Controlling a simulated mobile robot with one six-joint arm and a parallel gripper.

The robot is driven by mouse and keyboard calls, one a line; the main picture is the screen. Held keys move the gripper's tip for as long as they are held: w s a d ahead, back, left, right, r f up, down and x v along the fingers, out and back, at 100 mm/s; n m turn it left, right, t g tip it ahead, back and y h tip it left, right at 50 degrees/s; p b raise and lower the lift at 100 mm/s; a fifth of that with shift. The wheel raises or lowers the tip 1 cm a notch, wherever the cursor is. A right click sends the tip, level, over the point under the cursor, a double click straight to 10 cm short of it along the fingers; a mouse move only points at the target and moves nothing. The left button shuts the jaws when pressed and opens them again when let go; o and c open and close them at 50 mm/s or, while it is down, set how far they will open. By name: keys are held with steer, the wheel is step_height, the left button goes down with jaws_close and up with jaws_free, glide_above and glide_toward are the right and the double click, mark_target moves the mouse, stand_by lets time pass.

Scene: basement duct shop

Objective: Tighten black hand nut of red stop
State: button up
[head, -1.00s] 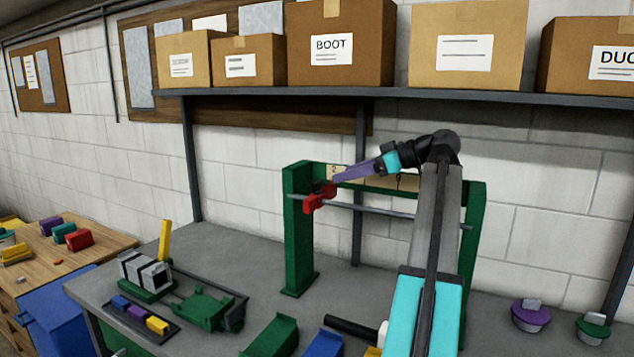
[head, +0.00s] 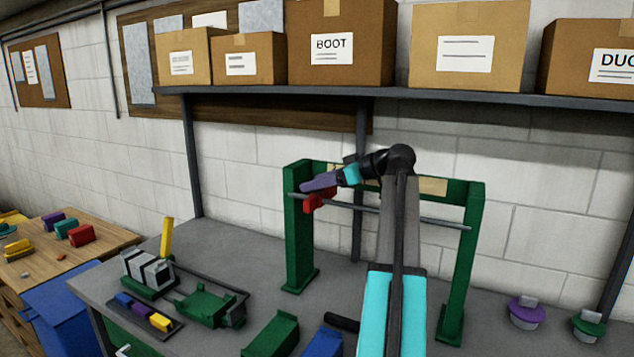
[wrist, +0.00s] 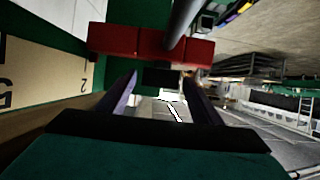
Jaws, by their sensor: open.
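The red stop (head: 314,204) sits on the grey rod (head: 425,217) near the left post of the green frame (head: 298,240). In the wrist view the red stop (wrist: 120,41) spans the upper middle, with the rod (wrist: 182,22) passing at it. A small black block (wrist: 162,77), which looks like the hand nut, shows just below the stop. My gripper (wrist: 160,78) is open, its two purple fingers on either side of the black block. I cannot tell whether they touch it. In the head view my gripper (head: 305,185) hides the nut.
A numbered tan scale strip (wrist: 45,75) runs along the frame beside the stop. The bench (head: 235,250) holds a green fixture (head: 205,306), a small tray with coloured blocks and a yellow upright bar (head: 166,238). A shelf (head: 420,92) with boxes hangs above.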

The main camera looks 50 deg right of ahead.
steer(key=c, duration=1)
steer(key=shift+a, duration=0.3)
steer(key=shift+c, duration=0.3)
steer(key=shift+d+f, duration=0.1)
steer(key=shift+d, duration=0.15)
